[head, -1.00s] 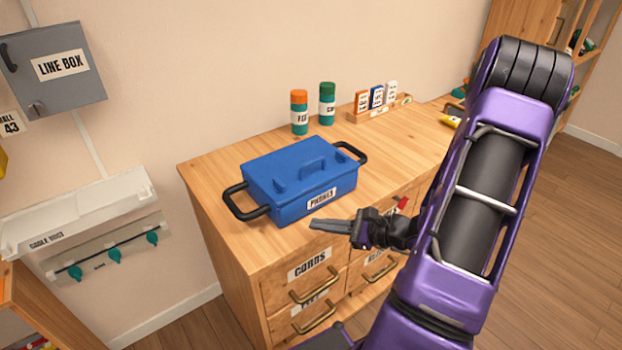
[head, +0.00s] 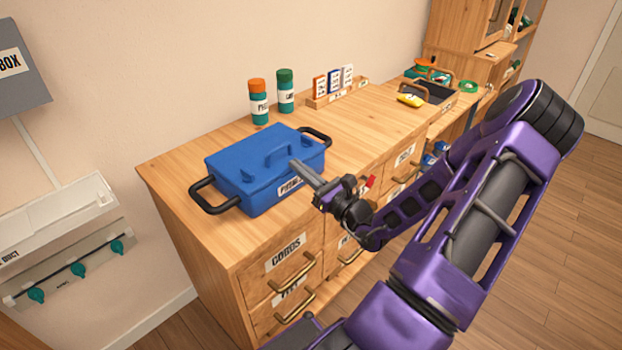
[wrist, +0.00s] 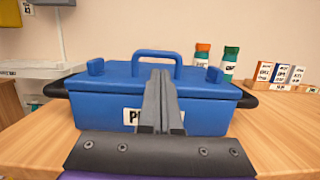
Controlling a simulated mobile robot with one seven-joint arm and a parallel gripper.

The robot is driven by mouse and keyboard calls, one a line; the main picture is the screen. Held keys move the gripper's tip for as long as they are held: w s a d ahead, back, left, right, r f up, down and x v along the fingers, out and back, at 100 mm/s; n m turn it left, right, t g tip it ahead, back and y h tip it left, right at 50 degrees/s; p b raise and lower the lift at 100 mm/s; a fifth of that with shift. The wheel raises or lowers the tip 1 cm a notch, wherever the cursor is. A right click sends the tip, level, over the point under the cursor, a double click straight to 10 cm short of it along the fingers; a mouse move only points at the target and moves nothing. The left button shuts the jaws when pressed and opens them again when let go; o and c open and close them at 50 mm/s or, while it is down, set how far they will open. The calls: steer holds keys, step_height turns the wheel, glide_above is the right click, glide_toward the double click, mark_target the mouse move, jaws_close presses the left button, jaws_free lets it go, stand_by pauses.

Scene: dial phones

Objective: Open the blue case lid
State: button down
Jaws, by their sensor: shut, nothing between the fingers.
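The blue case (head: 262,180) sits upright on the wooden cabinet top with its lid (head: 245,152) closed. The lid has a raised blue handle (wrist: 157,62), and black side handles stick out at both ends. A partly hidden white label is on the case front. My gripper (head: 297,168) is shut and empty, in front of the case's labelled side and near the lid's front edge. In the wrist view the fingers (wrist: 160,90) point at the case and cover part of the label and lid. I cannot tell whether the fingertips touch it.
An orange-capped bottle (head: 259,102) and a green-capped bottle (head: 285,91) stand behind the case. A wooden rack of small boxes (head: 335,87) stands to their right. The cabinet top (head: 365,125) right of the case is mostly clear. Drawers with handles face the front.

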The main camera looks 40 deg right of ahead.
mark_target(289, 156)
steer(key=shift+x, duration=1.7)
steer(key=shift+r, duration=0.1)
steer(key=shift+w+r+g+p, duration=0.1)
steer(key=shift+r+g+p, duration=0.2)
steer(key=shift+r+p, duration=0.35)
